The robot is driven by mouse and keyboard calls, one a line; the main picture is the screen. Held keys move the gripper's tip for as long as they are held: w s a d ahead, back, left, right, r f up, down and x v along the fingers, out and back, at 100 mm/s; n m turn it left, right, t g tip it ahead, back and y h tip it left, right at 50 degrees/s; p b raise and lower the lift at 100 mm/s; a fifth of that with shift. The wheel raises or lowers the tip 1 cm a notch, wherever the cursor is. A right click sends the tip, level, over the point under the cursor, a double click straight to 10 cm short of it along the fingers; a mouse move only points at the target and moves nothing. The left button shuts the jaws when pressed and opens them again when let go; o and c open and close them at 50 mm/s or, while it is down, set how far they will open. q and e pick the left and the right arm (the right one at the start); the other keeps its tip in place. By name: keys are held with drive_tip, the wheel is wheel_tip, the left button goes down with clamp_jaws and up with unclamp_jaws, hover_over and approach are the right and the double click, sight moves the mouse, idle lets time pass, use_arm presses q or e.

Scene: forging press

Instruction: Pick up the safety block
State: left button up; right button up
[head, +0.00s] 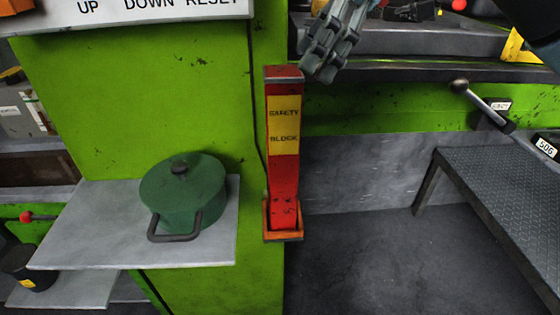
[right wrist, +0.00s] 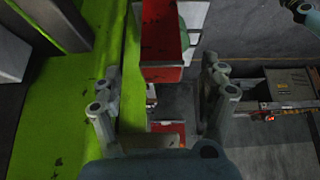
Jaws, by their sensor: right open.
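The safety block (head: 284,178) is a tall red bar with a yellow label, upright in a small orange holder (head: 283,236) on the green press column. My right gripper (head: 318,66) is open and just right of the block's top end in the head view, its fingers pointing down. In the right wrist view, the red block (right wrist: 162,45) shows beyond and between the spread fingers of the gripper (right wrist: 163,88). I see no contact with it. My left gripper is not in view.
A grey shelf (head: 100,235) left of the block carries a green lidded pot (head: 184,192). A lever with a round knob (head: 482,105) and a dark textured platform (head: 500,190) stand to the right. The floor (head: 370,260) right of the block is clear.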

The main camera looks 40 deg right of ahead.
sight(289, 85)
drive_tip(key=x, duration=0.6)
drive_tip(key=shift+a, duration=0.25)
drive_tip(key=shift+w+r, duration=0.1)
drive_tip(key=shift+r, duration=0.05)
clamp_jaws()
